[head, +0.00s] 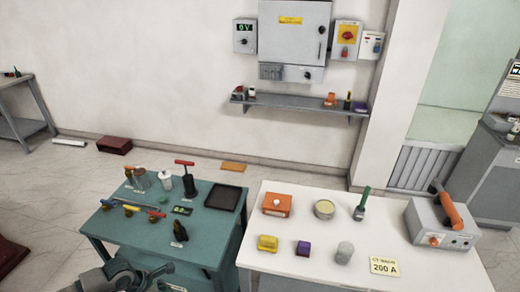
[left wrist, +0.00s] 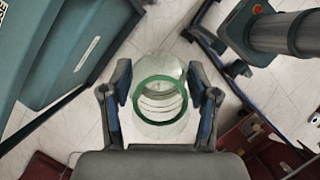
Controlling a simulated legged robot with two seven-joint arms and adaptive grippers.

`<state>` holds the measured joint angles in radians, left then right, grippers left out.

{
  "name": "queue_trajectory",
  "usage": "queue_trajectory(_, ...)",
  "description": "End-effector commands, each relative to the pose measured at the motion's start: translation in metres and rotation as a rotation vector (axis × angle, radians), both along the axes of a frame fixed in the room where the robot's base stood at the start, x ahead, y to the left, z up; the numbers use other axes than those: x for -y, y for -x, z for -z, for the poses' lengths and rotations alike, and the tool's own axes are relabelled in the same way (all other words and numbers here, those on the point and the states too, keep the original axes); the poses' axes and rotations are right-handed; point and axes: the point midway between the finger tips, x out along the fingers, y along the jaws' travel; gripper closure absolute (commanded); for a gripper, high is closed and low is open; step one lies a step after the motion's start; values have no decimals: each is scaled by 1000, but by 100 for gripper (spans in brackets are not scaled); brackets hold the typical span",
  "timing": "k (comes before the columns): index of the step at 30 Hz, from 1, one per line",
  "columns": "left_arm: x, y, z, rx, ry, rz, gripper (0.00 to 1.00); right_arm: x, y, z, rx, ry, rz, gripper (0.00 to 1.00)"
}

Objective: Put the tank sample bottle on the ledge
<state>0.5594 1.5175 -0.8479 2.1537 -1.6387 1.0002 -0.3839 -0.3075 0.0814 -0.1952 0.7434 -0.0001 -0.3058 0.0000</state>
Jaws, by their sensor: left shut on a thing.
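In the left wrist view, a clear glass bottle (left wrist: 160,103) with a green ring round its mouth stands between the fingers of my left gripper (left wrist: 160,82). The fingers press on it from both sides, so the gripper is shut on it. Below the bottle is pale tiled floor. In the head view, my dark grey left arm shows at the bottom left edge, and I cannot make out the bottle there. A grey wall shelf (head: 290,104), the ledge, hangs under a grey cabinet. Small items stand at its two ends and its middle is bare. My right gripper is not in view.
A teal table (head: 150,235) holds tools, small bottles and a black tray (head: 226,198). A white table (head: 300,277) to its right holds coloured blocks, a tin and a grey device (head: 440,225). A dark red box (head: 115,145) lies on the floor by the wall.

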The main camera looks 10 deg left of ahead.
Motion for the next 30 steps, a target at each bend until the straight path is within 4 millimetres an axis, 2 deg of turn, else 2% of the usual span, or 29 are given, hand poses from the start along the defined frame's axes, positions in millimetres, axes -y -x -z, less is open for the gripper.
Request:
queue_trajectory(5, 36, -23, 19, 3, 22, 349, 78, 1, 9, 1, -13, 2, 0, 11)
queue_trajectory(9, 77, -43, 27, 17, 34, 777, 78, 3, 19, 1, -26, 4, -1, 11)
queue_trajectory(13, 113, -60, 21, 38, 36, 1207, 78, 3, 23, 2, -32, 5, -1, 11)
queue_trajectory(16, 133, -72, 8, 46, 32, 1521, 78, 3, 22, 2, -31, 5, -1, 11)
queue_trajectory(18, 142, -80, -3, 44, 29, 1711, 78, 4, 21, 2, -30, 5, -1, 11)
queue_trajectory(22, 151, -92, -22, 26, 25, 1975, 78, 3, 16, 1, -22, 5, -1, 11)
queue_trajectory(25, 153, -98, -33, 12, 27, 2096, 78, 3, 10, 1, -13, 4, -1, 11)
queue_trajectory(30, 156, -100, -38, 4, 36, 2174, 78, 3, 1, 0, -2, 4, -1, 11)
